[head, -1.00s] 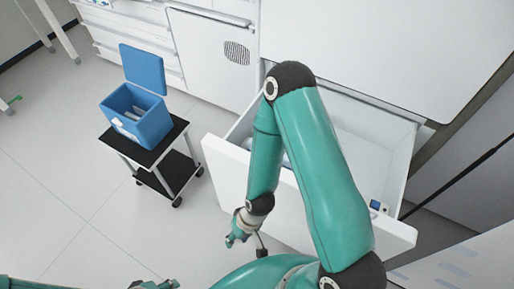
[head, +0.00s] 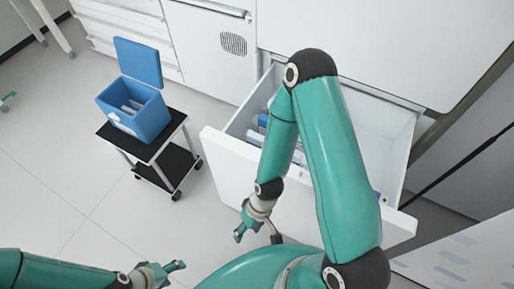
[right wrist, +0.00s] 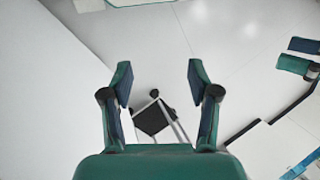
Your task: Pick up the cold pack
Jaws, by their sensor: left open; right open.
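I cannot say for certain which item is the cold pack. Blue and white items (head: 257,138) lie in the open white drawer (head: 222,160), partly hidden by my right arm. Pale items (head: 131,106) also show inside the open blue cooler box (head: 140,122). My right gripper (head: 240,222) is in front of the drawer's front panel, outside the drawer. It is open and empty in the right wrist view (right wrist: 160,82). My left gripper (head: 168,271) is open at the lower left, over the floor, apart from the drawer and the cooler box.
The cooler box stands with its lid raised on a small black-topped cart (head: 165,146) with wheels, left of the drawer. White cabinets (head: 205,45) line the back. Floor (head: 60,170) left of the cart is clear.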

